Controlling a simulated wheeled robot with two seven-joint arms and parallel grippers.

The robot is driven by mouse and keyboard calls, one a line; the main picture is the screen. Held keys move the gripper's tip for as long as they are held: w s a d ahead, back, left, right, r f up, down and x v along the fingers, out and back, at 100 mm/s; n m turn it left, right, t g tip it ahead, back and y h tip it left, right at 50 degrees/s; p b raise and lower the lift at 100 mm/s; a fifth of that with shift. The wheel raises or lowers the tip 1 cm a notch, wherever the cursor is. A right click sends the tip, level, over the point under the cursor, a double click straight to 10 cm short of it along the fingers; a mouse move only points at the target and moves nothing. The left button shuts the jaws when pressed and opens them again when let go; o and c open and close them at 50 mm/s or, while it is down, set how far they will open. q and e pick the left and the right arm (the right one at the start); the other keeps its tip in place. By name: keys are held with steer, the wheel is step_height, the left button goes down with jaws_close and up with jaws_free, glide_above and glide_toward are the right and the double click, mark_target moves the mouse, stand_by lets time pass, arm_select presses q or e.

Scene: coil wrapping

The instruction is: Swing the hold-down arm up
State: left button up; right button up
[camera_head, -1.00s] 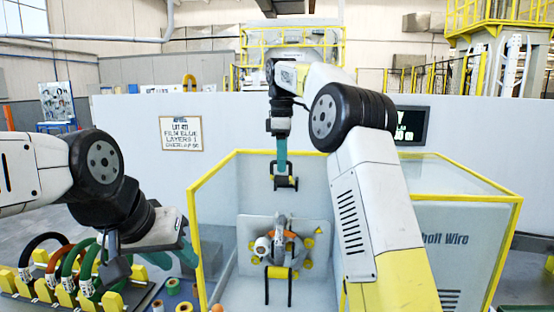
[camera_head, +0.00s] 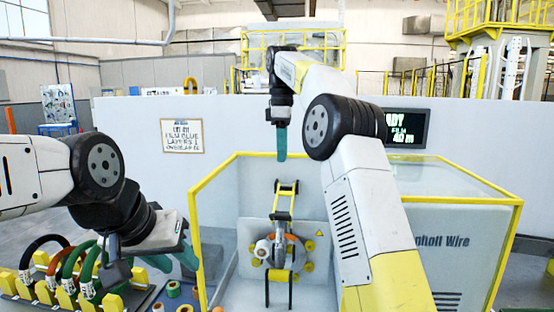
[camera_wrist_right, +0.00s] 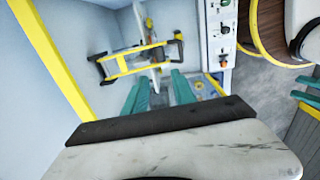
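The hold-down arm (camera_head: 283,204) is a yellow frame with black end pieces. In the head view it stands up above the coil (camera_head: 284,251) on the wrapping machine. In the right wrist view the hold-down arm (camera_wrist_right: 133,64) lies beyond the fingertips. My right gripper (camera_head: 281,156) hangs above the raised arm, apart from it. Its two teal fingers are spread with nothing between them in the wrist view (camera_wrist_right: 160,80). My left gripper (camera_head: 175,262) is at the lower left, near the coil rack, with its teal fingers apart and empty.
A yellow-edged enclosure (camera_head: 197,240) surrounds the machine. A rack (camera_head: 70,293) with several coloured coils is at the lower left, with tape rolls (camera_head: 173,288) beside it. A control panel (camera_wrist_right: 222,28) shows in the wrist view. A screen (camera_head: 407,127) is on the right.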

steer(key=s+a+r, duration=0.1)
steer(key=s, duration=1.5)
steer(key=shift+a+r, duration=0.35)
